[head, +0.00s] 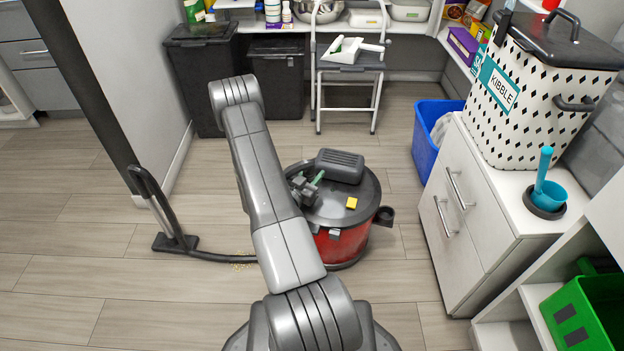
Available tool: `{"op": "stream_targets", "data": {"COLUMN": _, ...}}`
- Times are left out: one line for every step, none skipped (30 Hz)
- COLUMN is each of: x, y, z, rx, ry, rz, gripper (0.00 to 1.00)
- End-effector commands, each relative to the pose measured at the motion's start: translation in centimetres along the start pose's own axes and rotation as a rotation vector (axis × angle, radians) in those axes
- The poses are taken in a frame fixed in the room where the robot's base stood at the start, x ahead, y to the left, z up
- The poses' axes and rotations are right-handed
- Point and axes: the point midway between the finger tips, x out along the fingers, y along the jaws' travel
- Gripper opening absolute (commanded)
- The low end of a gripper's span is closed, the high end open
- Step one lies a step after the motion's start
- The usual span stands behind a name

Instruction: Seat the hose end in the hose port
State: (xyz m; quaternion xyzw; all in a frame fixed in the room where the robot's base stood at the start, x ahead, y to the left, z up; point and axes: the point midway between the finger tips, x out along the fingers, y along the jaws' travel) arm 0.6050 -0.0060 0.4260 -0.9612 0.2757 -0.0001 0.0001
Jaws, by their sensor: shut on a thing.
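A red canister vacuum (340,246) with a dark lid stands on the floor beyond my arm. A black hose (218,257) runs along the floor from an upright floor tool (175,238) at the left and passes behind my arm. My gripper (311,184) is over the left part of the lid, with greenish fingertips, shut on what seems to be the hose end, which is mostly hidden. A black round fitting (384,216), perhaps the hose port, sticks out from the vacuum's right side. I cannot tell whether the hose end touches any port.
A white drawer cabinet (455,235) stands at the right, with a kibble bin (525,100) and a blue scoop (547,192) on top. A blue bin (428,140) is beside it. A grey step stool (349,70) stands at the back. Crumbs (242,262) lie by the hose. Left floor is mostly clear.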

Motion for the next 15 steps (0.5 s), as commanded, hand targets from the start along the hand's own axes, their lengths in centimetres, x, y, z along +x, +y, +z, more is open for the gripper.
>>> {"op": "stream_targets", "data": {"x": 0.0, "y": 0.0, "z": -1.7, "rx": 0.002, "ry": 0.002, "rz": 0.000, "gripper": 0.08}}
{"op": "stream_targets", "data": {"x": 0.0, "y": 0.0, "z": -2.3, "rx": 0.001, "ry": 0.002, "rz": 0.000, "gripper": 0.08}}
{"op": "stream_targets", "data": {"x": 0.0, "y": 0.0, "z": -3.2, "rx": 0.002, "ry": 0.002, "rz": 0.000, "gripper": 0.08}}
{"op": "stream_targets", "data": {"x": 0.0, "y": 0.0, "z": -3.8, "rx": 0.001, "ry": 0.002, "rz": 0.000, "gripper": 0.08}}
{"op": "stream_targets", "data": {"x": 0.0, "y": 0.0, "z": -4.4, "rx": 0.001, "ry": 0.001, "rz": 0.000, "gripper": 0.08}}
{"op": "stream_targets", "data": {"x": 0.0, "y": 0.0, "z": -5.1, "rx": 0.002, "ry": 0.001, "rz": 0.000, "gripper": 0.08}}
{"op": "stream_targets", "data": {"x": 0.0, "y": 0.0, "z": -5.5, "rx": 0.002, "ry": 0.001, "rz": 0.000, "gripper": 0.08}}
{"op": "stream_targets", "data": {"x": 0.0, "y": 0.0, "z": -6.0, "rx": 0.002, "ry": 0.001, "rz": 0.000, "gripper": 0.08}}
{"op": "stream_targets", "data": {"x": 0.0, "y": 0.0, "z": -6.4, "rx": 0.002, "ry": 0.001, "rz": 0.000, "gripper": 0.08}}
{"op": "stream_targets", "data": {"x": 0.0, "y": 0.0, "z": -6.7, "rx": 0.001, "ry": 0.000, "rz": 0.000, "gripper": 0.08}}
{"op": "stream_targets", "data": {"x": 0.0, "y": 0.0, "z": -6.9, "rx": 0.000, "ry": 0.000, "rz": 0.000, "gripper": 0.08}}
{"op": "stream_targets", "data": {"x": 0.0, "y": 0.0, "z": -7.1, "rx": 0.000, "ry": 0.000, "rz": 0.000, "gripper": 0.08}}
{"op": "stream_targets", "data": {"x": 0.0, "y": 0.0, "z": -7.2, "rx": -0.001, "ry": 0.000, "rz": 0.000, "gripper": 0.08}}
{"op": "stream_targets", "data": {"x": 0.0, "y": 0.0, "z": -7.2, "rx": -0.001, "ry": 0.000, "rz": 0.000, "gripper": 0.08}}
{"op": "stream_targets", "data": {"x": 0.0, "y": 0.0, "z": -7.1, "rx": -0.001, "ry": 0.000, "rz": 0.000, "gripper": 0.08}}
